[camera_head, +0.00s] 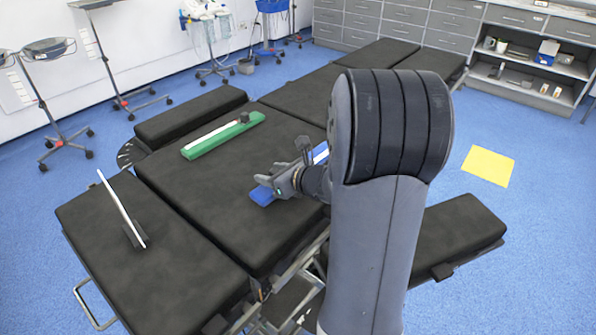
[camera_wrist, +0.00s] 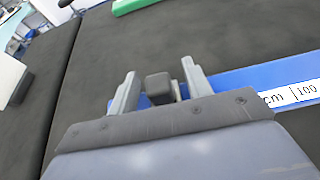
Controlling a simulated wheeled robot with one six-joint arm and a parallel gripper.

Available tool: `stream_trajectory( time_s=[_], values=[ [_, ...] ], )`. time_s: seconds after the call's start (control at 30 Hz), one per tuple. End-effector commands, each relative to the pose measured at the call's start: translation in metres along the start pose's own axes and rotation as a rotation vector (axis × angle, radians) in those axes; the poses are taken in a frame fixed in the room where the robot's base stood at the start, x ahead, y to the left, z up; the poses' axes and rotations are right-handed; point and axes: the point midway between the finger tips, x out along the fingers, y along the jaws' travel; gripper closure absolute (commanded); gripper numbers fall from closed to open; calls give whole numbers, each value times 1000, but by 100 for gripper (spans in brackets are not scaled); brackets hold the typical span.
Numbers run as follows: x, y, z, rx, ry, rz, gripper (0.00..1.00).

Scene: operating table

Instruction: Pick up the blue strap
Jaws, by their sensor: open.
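The blue strap (camera_head: 262,196) lies on the black padded top of the operating table (camera_head: 190,212), partly hidden behind my arm in the head view. In the wrist view the blue strap (camera_wrist: 240,80) runs across the picture, with a white printed scale on its right part. A dark block (camera_wrist: 158,88) stands up at the strap. My gripper (camera_wrist: 160,78) is open, with one finger on each side of the dark block. I cannot tell whether the fingers touch it. In the head view my gripper (camera_head: 276,180) is low over the strap.
A green strap (camera_head: 222,136) with a white strip and dark block lies farther back on the table. A white panel (camera_head: 120,208) stands tilted on the left pad. A side pad (camera_head: 455,232) is at right. A yellow square (camera_head: 487,166) lies on the blue floor.

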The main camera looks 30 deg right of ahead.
Motion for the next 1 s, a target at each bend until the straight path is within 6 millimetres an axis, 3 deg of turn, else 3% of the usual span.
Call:
stream_trajectory(
  time_s=[0.1,0.63,0.87,1.0],
  values=[
    [0,0,0,0,0,0,54],
    [-1,0,0,0,0,0,96],
    [-1,0,2,0,-1,0,96],
    [-8,-1,18,-3,-3,-1,96]
  ],
)
